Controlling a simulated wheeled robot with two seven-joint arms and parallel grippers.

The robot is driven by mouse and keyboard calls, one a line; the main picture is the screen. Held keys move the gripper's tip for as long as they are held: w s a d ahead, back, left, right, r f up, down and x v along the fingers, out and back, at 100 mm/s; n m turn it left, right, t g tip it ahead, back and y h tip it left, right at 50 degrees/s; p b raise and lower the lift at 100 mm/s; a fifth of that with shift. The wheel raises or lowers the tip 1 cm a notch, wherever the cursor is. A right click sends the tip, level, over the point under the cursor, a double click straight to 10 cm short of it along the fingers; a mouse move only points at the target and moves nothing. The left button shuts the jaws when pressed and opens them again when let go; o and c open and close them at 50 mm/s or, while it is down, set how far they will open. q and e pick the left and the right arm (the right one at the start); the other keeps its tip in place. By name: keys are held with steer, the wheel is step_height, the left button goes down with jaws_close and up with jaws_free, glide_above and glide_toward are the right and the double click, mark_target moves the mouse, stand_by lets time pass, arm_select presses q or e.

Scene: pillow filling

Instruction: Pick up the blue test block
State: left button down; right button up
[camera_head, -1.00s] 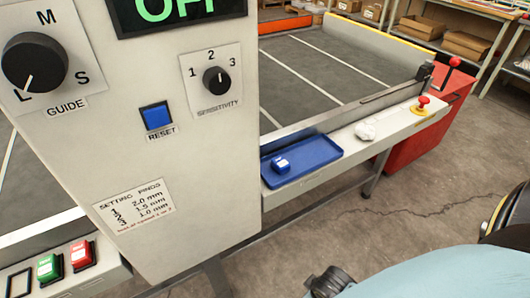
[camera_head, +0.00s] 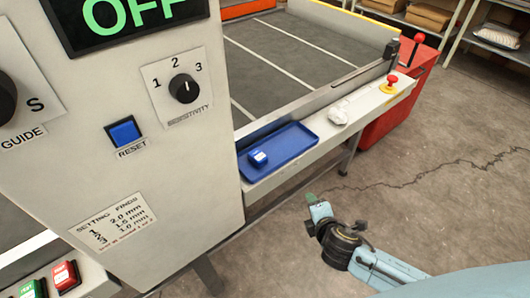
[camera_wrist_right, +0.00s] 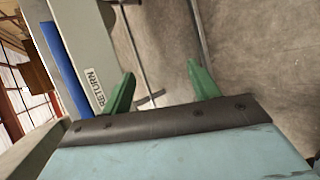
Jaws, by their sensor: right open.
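The small blue test block (camera_head: 258,158) with a pale label sits in the left part of a blue tray (camera_head: 297,141) on the light ledge along the conveyor. My right gripper (camera_head: 311,198) is in front of and below the tray, apart from the block. Its two green fingers (camera_wrist_right: 161,86) are spread and empty in the right wrist view, with floor behind them. The blue tray shows as a strip (camera_wrist_right: 66,70) at the left there; the block is not visible in that view. My left gripper is not in view.
A control cabinet (camera_head: 185,235) with knobs and a reset button stands close on the left. A white crumpled lump (camera_head: 338,116) and a red emergency button (camera_head: 390,82) are on the ledge to the right of the tray. The floor before the ledge is clear.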

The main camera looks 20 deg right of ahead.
mark_target(262, 159)
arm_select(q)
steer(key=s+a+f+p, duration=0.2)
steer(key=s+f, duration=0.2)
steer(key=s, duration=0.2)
arm_select(e)
steer(key=w+a+r+n+t+y, duration=0.2)
steer(key=a+r+n+y, duration=0.15)
steer(key=r+n, duration=0.45)
steer(key=w+a+r+n+t+y, duration=0.1)
steer(key=a+r+n+t+y, duration=0.25)
steer(key=n, duration=0.95)
steer(key=shift+g, duration=0.65)
steer(key=x, duration=0.3)
steer(key=r+b+x, duration=0.1)
steer(key=x, duration=0.3)
steer(key=shift+a+r, duration=0.15)
steer(key=shift+x, duration=0.95)
steer(key=b+x, duration=0.1)
steer(key=x, duration=0.2)
steer(key=shift+w+r, duration=0.1)
steer(key=shift+w, duration=0.2)
steer(key=shift+w+a, duration=0.1)
steer(key=shift+w, duration=0.4)
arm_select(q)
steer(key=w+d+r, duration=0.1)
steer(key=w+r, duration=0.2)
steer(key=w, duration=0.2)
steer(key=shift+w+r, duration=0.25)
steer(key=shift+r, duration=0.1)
